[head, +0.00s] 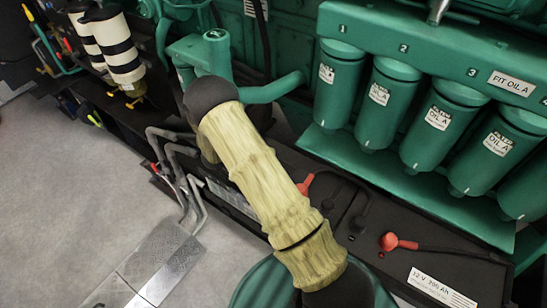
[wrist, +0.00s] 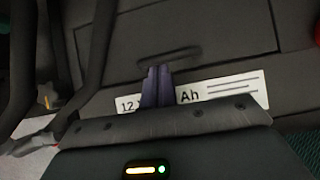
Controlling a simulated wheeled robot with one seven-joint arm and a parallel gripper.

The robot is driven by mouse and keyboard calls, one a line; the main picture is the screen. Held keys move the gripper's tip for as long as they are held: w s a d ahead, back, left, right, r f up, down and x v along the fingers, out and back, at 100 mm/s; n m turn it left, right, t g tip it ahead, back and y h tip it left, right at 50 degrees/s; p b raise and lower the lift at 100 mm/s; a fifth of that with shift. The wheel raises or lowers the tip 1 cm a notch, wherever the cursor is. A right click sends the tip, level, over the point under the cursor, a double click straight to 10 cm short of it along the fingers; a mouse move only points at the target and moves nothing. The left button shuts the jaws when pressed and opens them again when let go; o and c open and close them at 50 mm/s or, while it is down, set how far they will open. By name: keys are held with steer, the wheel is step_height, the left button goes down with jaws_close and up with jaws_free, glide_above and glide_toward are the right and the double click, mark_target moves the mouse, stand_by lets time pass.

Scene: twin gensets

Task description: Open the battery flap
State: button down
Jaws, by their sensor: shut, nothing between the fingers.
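In the wrist view, my gripper (wrist: 157,72) shows as two dark fingers pressed together, shut and empty. The fingers stand in front of a white label (wrist: 222,90) reading "12" and "Ah" on a dark battery. Just beyond their tips is a dark panel (wrist: 215,38) with an outlined edge and a shallow raised or recessed lip (wrist: 150,60); it looks like the flap and lies flat. I cannot tell whether the tips touch it. In the head view, my arm hides the gripper and part of the dark battery (head: 285,165).
A second battery has a label (head: 440,288) and a red terminal cap (head: 395,242); another red cap (head: 305,184) sits near my arm. Green oil filters (head: 390,85) stand behind. Grey pipes (head: 185,180) run left of the battery. Open grey floor (head: 75,190) lies left.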

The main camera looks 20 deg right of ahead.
steer(key=v, duration=1)
steer(key=s+d+r+m+g+y+p, duration=0.1)
steer(key=s+d+r+m+y+p, duration=0.1)
steer(key=s+r+m, duration=0.6)
steer(key=s+d+r+m+g+y+p, duration=0.1)
steer(key=s+d+r+m+y+p, duration=0.1)
steer(key=s+d+r+m+p, duration=0.3)
steer(key=s+r+m, duration=0.4)
steer(key=r+m, duration=0.2)
steer(key=r, duration=0.1)
steer(key=shift+r+g+y, duration=0.3)
steer(key=c, duration=1.6)
jaws_free()
steer(key=shift+w, duration=0.15)
steer(key=shift+o, duration=0.5)
steer(key=w+f+p, duration=0.2)
steer(key=w+p, duration=0.2)
steer(key=w, duration=0.5)
steer(key=shift+w+a+f+n, duration=0.3)
steer(key=shift+w+a, duration=0.1)
steer(key=shift+a, duration=0.1)
steer(key=w+a+f+p, duration=0.1)
steer(key=w+f+p, duration=0.2)
steer(key=w+f, duration=0.4)
steer(key=shift+w+a+p, duration=0.2)
steer(key=shift+w+p, duration=0.15)
steer(key=shift+w, duration=0.35)
